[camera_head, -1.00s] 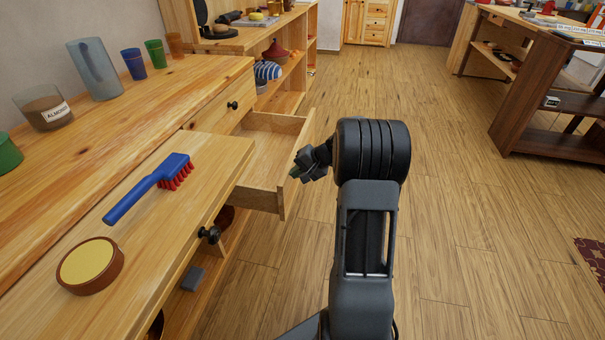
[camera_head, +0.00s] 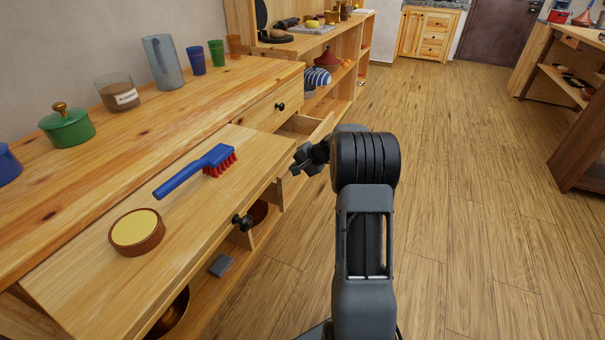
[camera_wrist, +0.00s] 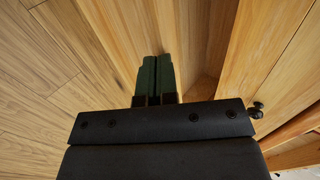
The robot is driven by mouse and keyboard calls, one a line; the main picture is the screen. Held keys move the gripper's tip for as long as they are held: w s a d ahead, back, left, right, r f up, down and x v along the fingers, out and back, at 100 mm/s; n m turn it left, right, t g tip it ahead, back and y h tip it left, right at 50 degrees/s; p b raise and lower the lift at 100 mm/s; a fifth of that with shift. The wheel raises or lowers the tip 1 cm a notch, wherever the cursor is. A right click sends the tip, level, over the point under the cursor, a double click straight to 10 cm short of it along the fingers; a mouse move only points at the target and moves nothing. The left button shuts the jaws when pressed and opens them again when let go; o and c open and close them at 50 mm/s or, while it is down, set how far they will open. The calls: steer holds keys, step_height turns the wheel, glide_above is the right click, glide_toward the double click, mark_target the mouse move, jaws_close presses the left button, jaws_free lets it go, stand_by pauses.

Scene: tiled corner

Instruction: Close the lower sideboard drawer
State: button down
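The lower drawer (camera_head: 291,188) is a pale wooden box standing partly out of the sideboard (camera_head: 145,130), below the closed upper drawer (camera_head: 263,111) with its black knob. My gripper (camera_head: 309,158) is beside the outer face of the drawer front, at the floor side. I cannot tell whether it touches. In the wrist view its two dark green fingers (camera_wrist: 155,78) lie side by side with only a thin gap and nothing between them. Wooden panels fill the view beyond them. My arm hides part of the drawer front's far end.
A blue brush (camera_head: 198,170) and a round tin (camera_head: 137,232) lie on the sideboard's projecting near section, which has a black knob (camera_head: 241,222). A green pot (camera_head: 66,125), a jar (camera_head: 118,93) and cups stand behind. The floor (camera_head: 450,190) to the right is clear.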

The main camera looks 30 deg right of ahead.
steer(key=w+a, duration=0.3)
steer(key=w, duration=0.2)
steer(key=shift+w+a+p, duration=0.25)
steer(key=shift+a+p, duration=0.05)
steer(key=shift+a, duration=0.1)
steer(key=shift+s+f, duration=0.1)
